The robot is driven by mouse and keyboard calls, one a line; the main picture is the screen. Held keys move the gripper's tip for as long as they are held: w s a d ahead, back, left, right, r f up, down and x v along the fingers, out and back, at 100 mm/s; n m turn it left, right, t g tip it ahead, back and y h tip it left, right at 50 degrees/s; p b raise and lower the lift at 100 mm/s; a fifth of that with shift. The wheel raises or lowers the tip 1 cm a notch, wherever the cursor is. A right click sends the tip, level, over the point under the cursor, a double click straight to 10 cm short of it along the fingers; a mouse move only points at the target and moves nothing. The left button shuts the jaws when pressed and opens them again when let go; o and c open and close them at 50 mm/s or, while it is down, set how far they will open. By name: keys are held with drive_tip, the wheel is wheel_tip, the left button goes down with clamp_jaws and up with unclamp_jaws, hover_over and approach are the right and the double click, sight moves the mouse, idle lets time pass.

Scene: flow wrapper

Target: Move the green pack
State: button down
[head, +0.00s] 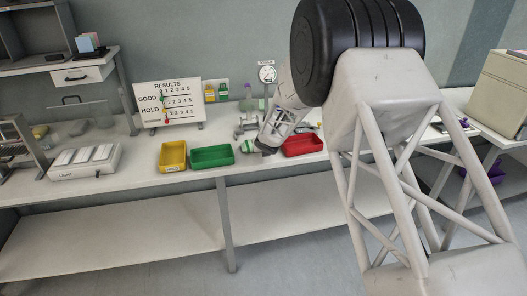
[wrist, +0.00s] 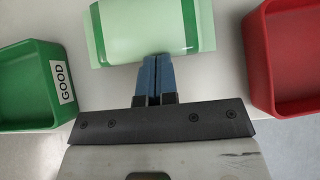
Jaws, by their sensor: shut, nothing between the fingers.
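The green pack (wrist: 150,30) is pale green with dark green bands and lies on the white bench, between the green tray and the red tray. In the head view the pack (head: 247,146) is small and partly hidden by my arm's end. My gripper (wrist: 154,60) is shut, its blue fingertips together at the pack's near edge with nothing between them. I cannot tell whether the fingertips touch the pack. In the head view my gripper (head: 265,149) is small beside the pack.
The green tray (wrist: 40,125), labelled GOOD, is left of the pack; the red tray (wrist: 262,75) is right. A yellow tray (head: 173,168) stands left of the green one.

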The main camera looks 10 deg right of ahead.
drive_tip(key=shift+w, duration=4.5)
drive_tip(key=shift+s, duration=0.15)
drive_tip(key=shift+s, duration=1.85)
drive_tip(key=v, duration=1)
drive_tip(key=shift+r, duration=0.1)
